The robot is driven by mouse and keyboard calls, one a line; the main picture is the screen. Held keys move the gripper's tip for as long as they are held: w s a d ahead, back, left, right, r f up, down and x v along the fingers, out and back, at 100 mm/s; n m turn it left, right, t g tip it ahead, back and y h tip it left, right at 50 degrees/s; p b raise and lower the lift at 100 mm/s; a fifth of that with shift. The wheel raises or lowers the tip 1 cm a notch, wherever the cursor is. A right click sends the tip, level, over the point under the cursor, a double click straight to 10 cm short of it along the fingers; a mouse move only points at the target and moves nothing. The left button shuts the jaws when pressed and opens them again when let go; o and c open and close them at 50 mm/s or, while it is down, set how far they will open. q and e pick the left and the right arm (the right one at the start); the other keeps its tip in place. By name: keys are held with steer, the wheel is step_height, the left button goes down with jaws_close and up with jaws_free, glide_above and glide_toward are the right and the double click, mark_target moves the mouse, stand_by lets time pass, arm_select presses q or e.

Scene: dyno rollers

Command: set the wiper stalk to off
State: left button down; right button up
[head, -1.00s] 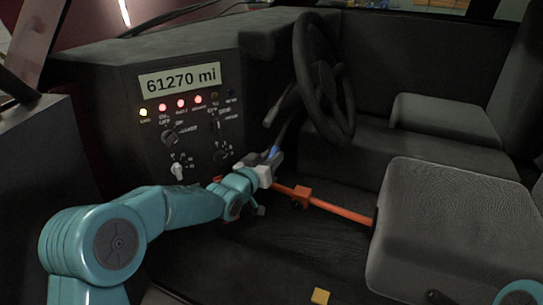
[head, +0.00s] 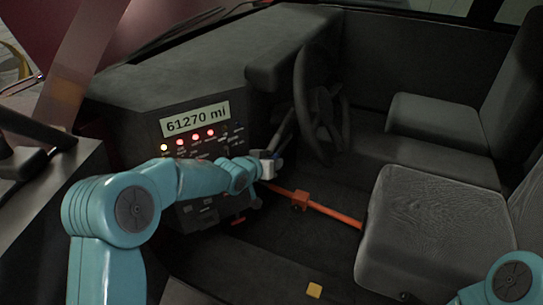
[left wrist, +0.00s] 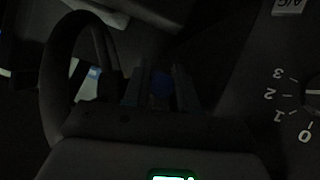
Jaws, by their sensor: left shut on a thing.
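The wiper stalk (head: 285,128) is a thin dark lever beside the steering wheel (head: 303,95), slanting down towards my left gripper (head: 279,158). My left gripper is shut at the lower end of the stalk, left of and below the wheel. In the left wrist view, my left gripper (left wrist: 160,90) has its fingers around a small dark and blue part in dim light. The dark wheel rim (left wrist: 50,90) curves at the left there. The stalk's setting cannot be read. Part of my right arm shows at the lower right, with its gripper out of view.
The instrument panel (head: 150,142) with mileage display (head: 195,119) and lit lamps is left of my gripper. A numbered dial (left wrist: 312,100) shows in the wrist view. An orange-red lever (head: 328,213) runs below my gripper towards the grey seat (head: 430,220).

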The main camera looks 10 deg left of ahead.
arm_select(q)
steer(key=shift+r, duration=0.1)
stand_by(0.3)
steer(key=c, duration=1)
jaws_free()
steer(key=shift+p+v, duration=0.65)
steer(key=shift+v, duration=7.55)
steer(key=shift+w+r, duration=0.1)
